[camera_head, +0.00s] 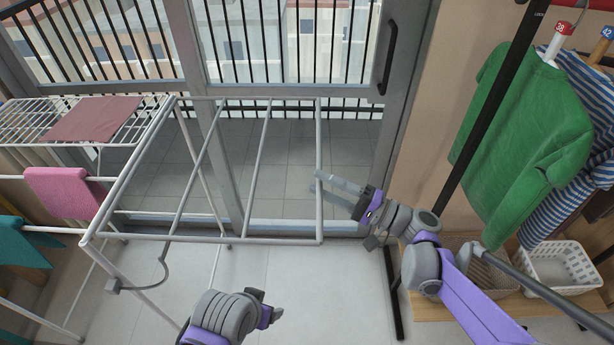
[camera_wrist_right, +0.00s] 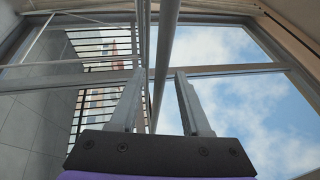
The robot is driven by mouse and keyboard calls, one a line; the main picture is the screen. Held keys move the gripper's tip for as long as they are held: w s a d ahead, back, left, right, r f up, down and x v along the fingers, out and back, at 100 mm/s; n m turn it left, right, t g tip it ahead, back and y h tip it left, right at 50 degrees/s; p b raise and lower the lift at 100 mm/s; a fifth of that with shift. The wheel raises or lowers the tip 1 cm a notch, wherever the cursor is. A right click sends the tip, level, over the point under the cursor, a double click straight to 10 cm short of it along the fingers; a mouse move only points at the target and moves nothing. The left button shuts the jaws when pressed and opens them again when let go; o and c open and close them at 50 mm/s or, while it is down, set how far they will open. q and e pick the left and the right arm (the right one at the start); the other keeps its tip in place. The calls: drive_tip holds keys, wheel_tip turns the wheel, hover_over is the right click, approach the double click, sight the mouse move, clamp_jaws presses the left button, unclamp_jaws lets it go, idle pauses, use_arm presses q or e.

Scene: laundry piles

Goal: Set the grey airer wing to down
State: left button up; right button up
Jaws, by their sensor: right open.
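The grey airer wing (camera_head: 264,165) is a frame of rails and crossbars. In the head view it reaches out sideways from the airer, raised above the floor in front of the glass door. My right gripper (camera_head: 314,180) is open at the wing's right end bar. One fingertip overlaps that bar in the head view. In the right wrist view, a grey bar (camera_wrist_right: 165,60) runs between the two open fingers; I cannot tell whether they touch it. Part of my left arm shows at the bottom of the head view, but its fingers do not.
A white rack (camera_head: 25,118) with a mauve cloth (camera_head: 93,119) and a pink towel (camera_head: 62,193) is at left. A green sweater (camera_head: 527,135) hangs at right above a white basket (camera_head: 562,267). A black pole (camera_head: 478,125) stands right of my right gripper.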

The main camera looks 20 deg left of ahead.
drive_tip(key=shift+x, duration=2.15)
clamp_jaws()
